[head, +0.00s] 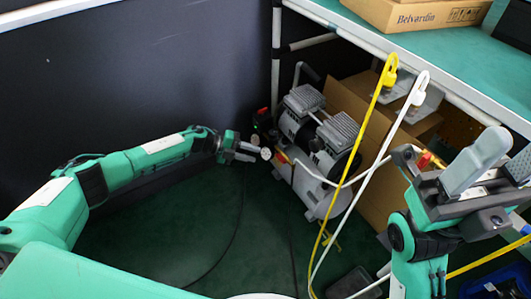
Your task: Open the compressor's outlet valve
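The compressor (318,140) stands on the floor under the bench, a silver-white tank with two grey finned heads. A small red and yellow part (281,158) at its left end looks like the outlet valve; it is too small to read its position. A round whitish disc (266,153), perhaps a gauge, sits just left of it. My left gripper (248,152) is just left of the disc, its two thin fingers apart and pointing at the compressor. I cannot tell whether they touch anything. My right gripper (499,164) is raised at the right, its grey fingers apart, with nothing visible between them.
A green-topped bench (440,57) with a pale frame overhangs the compressor. A cardboard box (415,13) lies on it, and another carton (352,98) stands behind the compressor. Yellow (372,108) and white (398,118) cables hang in front. The dark green floor at left centre is mostly clear.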

